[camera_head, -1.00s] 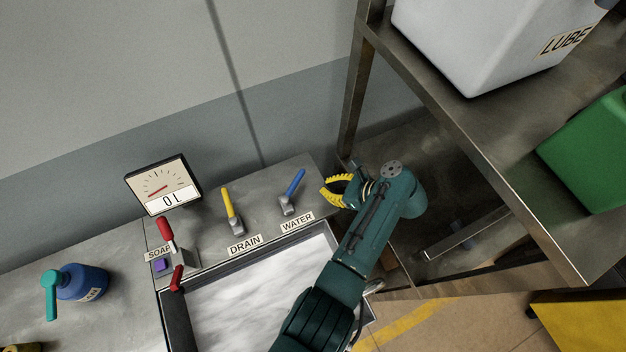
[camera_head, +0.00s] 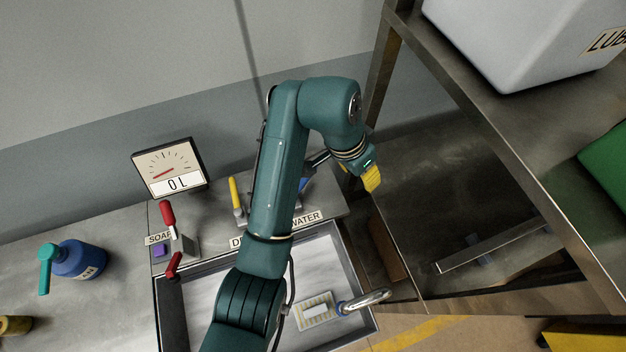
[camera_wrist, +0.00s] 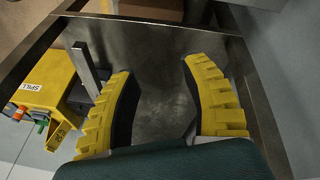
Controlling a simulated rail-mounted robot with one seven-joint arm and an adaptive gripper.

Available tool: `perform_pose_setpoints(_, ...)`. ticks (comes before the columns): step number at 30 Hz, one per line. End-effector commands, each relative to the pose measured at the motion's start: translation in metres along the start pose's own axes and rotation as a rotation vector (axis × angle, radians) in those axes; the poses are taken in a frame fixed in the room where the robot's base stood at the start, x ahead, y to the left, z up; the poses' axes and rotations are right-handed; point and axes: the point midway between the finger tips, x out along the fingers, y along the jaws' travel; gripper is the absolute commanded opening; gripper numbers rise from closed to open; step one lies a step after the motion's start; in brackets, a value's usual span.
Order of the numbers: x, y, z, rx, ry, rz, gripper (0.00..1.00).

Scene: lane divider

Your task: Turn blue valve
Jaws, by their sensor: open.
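The blue valve handle (camera_head: 304,184) is behind the WATER label (camera_head: 306,219) on the metal sink ledge. My arm hides most of it in the head view, so its angle is hard to read. My gripper (camera_head: 366,180) is to the right of the valve, past the end of the ledge and beside the shelf post, apart from the handle. In the wrist view my gripper (camera_wrist: 158,72) shows two yellow fingers spread wide with nothing between them. The valve is not in the wrist view.
The yellow DRAIN lever (camera_head: 235,194) and red SOAP lever (camera_head: 167,212) stand left of my arm. A gauge (camera_head: 168,168) reads 0 L. The metal shelf (camera_head: 470,85) is close on the right. A yellow SPILL box (camera_wrist: 42,95) shows in the wrist view.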

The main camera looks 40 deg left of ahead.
Motion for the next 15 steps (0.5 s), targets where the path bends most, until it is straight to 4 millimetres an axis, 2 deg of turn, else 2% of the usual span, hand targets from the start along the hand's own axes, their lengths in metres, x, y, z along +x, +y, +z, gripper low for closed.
perform_pose_setpoints(1, -0.012, -0.038, 0.022, -0.072, 0.07, 0.005, 0.46)
perform_pose_setpoints(3, -0.033, -0.08, 0.048, -0.148, 0.136, -0.017, 0.46)
perform_pose_setpoints(6, -0.045, -0.125, 0.085, -0.254, 0.16, -0.061, 0.46)
perform_pose_setpoints(9, -0.049, -0.143, 0.101, -0.3, 0.166, -0.075, 0.46)
perform_pose_setpoints(11, -0.046, -0.146, 0.103, -0.306, 0.167, -0.077, 0.46)
perform_pose_setpoints(15, -0.021, -0.149, 0.101, -0.304, 0.165, -0.076, 0.46)
